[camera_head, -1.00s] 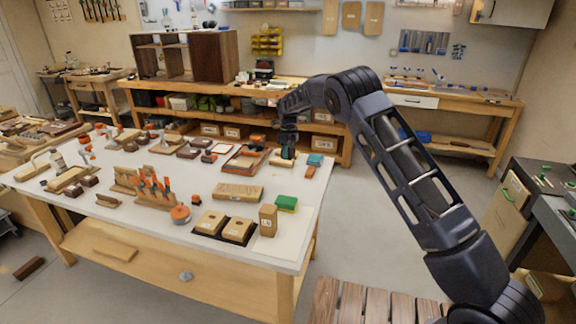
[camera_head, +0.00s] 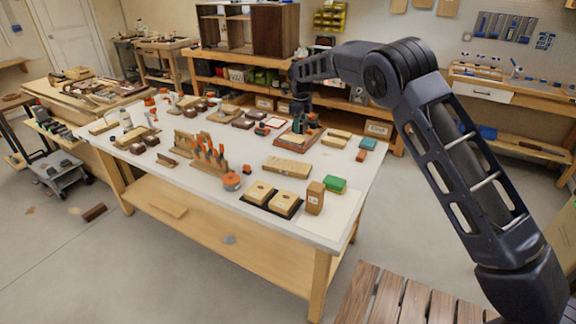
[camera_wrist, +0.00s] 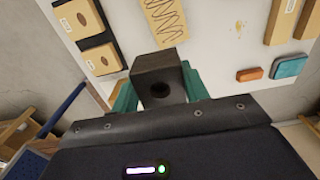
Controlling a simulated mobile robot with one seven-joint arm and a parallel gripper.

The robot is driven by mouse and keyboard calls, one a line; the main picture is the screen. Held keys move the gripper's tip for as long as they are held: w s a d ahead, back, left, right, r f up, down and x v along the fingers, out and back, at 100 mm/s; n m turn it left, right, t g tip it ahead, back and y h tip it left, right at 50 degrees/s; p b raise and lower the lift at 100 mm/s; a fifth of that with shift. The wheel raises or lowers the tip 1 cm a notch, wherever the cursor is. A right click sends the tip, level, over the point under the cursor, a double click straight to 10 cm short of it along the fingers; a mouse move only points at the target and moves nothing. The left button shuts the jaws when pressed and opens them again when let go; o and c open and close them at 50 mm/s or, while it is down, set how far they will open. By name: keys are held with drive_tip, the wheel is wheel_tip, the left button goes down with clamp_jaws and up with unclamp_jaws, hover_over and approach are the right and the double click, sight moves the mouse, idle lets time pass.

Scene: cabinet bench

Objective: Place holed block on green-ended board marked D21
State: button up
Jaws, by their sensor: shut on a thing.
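My gripper (camera_head: 302,112) is over the back part of the white table, above a brown tray. In the wrist view its teal fingertips (camera_wrist: 158,92) are shut on a dark holed block (camera_wrist: 155,66), with the round hole facing the camera. The block is held clear above the table. In the head view the block is too small to tell apart from the gripper. Light wooden boards (camera_head: 335,138) lie right of the gripper; they also show in the wrist view (camera_wrist: 284,18). No green end or D21 mark can be made out on any board.
A black tray (camera_head: 247,200) with two boards, an upright wooden box (camera_head: 315,197) and a green block (camera_head: 335,184) stand near the front edge. A scribbled board (camera_head: 287,167), teal block (camera_head: 366,142) and orange block (camera_head: 361,155) lie apart. Many tools crowd the left side.

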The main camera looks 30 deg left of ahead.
sight(296, 172)
drive_tip(key=shift+s+a, duration=0.35)
drive_tip(key=shift+s, duration=0.15)
drive_tip(key=shift+s+a+f, duration=0.1)
drive_tip(key=shift+s+f, duration=0.05)
drive_tip(key=shift+f, duration=0.05)
wheel_tip(296, 172, down, 19)
drive_tip(key=shift+f, duration=0.2)
drive_tip(key=shift+f, duration=0.1)
drive_tip(key=o, duration=1)
wheel_tip(296, 172, up, 12)
drive_tip(key=shift+r, duration=0.15)
